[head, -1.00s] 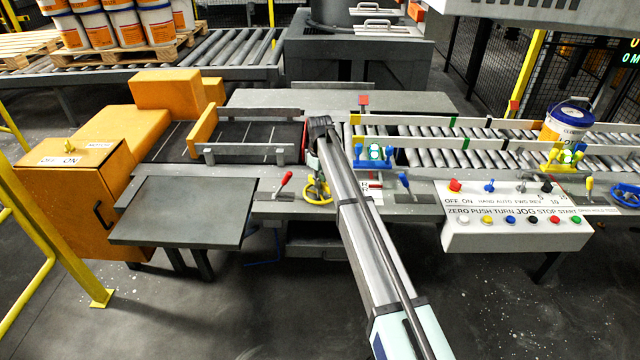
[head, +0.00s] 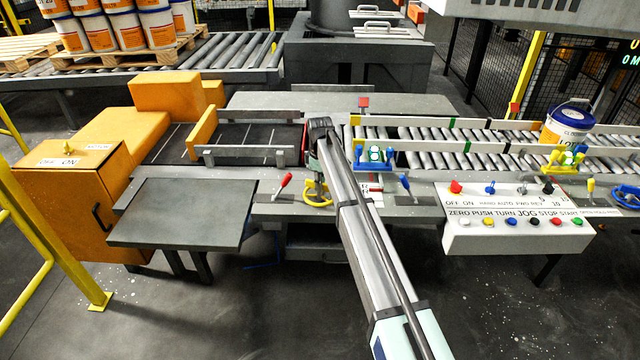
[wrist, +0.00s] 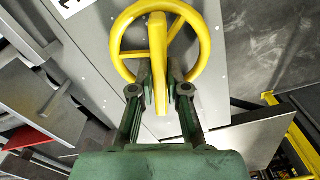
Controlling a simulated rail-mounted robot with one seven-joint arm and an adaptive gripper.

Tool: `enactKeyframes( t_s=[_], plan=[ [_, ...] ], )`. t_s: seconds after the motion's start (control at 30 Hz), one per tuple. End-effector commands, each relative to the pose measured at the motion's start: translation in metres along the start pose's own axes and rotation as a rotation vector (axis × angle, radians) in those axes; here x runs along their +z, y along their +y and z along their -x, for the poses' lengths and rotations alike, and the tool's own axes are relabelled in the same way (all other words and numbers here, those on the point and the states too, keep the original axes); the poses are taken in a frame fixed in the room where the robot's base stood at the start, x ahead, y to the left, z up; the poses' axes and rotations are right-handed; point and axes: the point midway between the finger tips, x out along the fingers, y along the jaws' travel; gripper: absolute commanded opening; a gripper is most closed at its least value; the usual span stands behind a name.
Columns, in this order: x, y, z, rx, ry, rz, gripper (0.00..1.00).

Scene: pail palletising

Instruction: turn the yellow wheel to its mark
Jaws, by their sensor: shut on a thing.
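The yellow wheel (wrist: 203,30) fills the top middle of the wrist view, with a yellow bar or handle running down from it between the fingers. In the head view the wheel (head: 318,203) is a small yellow ring at the table's front edge, partly hidden by my arm. My gripper (wrist: 159,92) is shut on the yellow wheel's bar, one dark finger on each side; it also shows from above in the head view (head: 318,182). I cannot make out the mark that belongs to the wheel.
A red lever (head: 286,180) stands just left of the wheel and a blue lever (head: 404,182) to the right. A control panel (head: 515,235) with buttons is further right. A grey side table (head: 182,212) stands at left. A blue wheel (head: 626,197) is at the far right.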

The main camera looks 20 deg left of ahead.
Motion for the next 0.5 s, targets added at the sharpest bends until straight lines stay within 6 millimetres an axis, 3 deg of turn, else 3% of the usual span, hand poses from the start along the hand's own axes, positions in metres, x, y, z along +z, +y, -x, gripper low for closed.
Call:
enactKeyframes(
  t_s=[0.1,0.13,0.2,0.5],
  plan=[
    [-0.0002,-0.0002,-0.0003,-0.001,0.0,0.0,0.0],
    [-0.0002,-0.0002,-0.0003,-0.001,0.0,0.0,0.18],
    [-0.0002,-0.0002,-0.0003,-0.001,0.0,-0.001,0.4],
    [-0.0001,-0.0001,0.0003,0.0,0.0,-0.001,0.4]
  ],
)
